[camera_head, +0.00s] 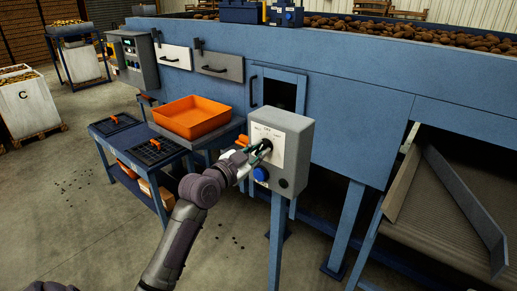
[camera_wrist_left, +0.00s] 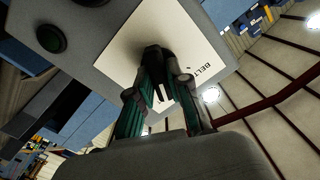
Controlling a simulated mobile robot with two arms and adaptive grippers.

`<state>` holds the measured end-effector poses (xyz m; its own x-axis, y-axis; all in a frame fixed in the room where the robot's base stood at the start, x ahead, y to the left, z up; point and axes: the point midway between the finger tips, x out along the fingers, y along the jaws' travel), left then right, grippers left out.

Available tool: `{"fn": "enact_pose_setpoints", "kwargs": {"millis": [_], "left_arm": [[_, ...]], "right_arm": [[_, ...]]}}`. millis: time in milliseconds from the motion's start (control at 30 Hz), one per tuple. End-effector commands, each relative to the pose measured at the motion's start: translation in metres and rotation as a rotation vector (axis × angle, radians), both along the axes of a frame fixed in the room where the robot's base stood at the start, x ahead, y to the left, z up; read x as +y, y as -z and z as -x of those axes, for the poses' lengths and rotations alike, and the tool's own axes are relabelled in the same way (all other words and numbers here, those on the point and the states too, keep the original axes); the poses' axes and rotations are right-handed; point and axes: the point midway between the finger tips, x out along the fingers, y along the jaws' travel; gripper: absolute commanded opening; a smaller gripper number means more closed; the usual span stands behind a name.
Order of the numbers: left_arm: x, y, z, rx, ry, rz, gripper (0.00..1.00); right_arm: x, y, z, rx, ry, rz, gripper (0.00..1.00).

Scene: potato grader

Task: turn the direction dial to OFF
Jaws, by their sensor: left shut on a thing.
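The direction dial (camera_head: 267,146) is a dark knob on the white plate of a grey control box (camera_head: 294,130) on a blue post. Small lettering around it is mostly too small to read in the head view. My left gripper (camera_head: 259,153) reaches the box from the left, its fingers at the dial. In the left wrist view the gripper (camera_wrist_left: 160,82) is closed around the black dial (camera_wrist_left: 153,58), one finger on each side. The white plate (camera_wrist_left: 190,28) shows the word BELT. The fingers partly hide the dial, so its exact setting is unclear. My right gripper is out of view.
A blue button (camera_head: 261,174) and a dark button (camera_head: 283,183) sit below the dial. An orange tray (camera_head: 193,118) stands left of the box. The blue grader (camera_head: 350,125) rises behind it, with a conveyor (camera_head: 430,215) at right. Open floor lies in front.

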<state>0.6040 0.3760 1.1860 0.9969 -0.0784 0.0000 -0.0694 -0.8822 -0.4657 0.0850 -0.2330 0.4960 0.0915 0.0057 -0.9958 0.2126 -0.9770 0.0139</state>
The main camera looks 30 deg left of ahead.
Motion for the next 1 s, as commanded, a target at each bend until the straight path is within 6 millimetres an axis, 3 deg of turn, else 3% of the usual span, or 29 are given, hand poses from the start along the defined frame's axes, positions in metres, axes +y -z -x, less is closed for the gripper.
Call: {"fn": "enact_pose_setpoints", "kwargs": {"millis": [500, 1000], "left_arm": [[0.001, -0.002, 0.000, 0.031, 0.000, 0.374, 0.00], [0.001, -0.001, 0.000, 0.036, 0.001, 0.486, 0.00]], "right_arm": [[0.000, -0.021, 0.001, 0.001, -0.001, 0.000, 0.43], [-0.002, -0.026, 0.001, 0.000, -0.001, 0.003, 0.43]]}}
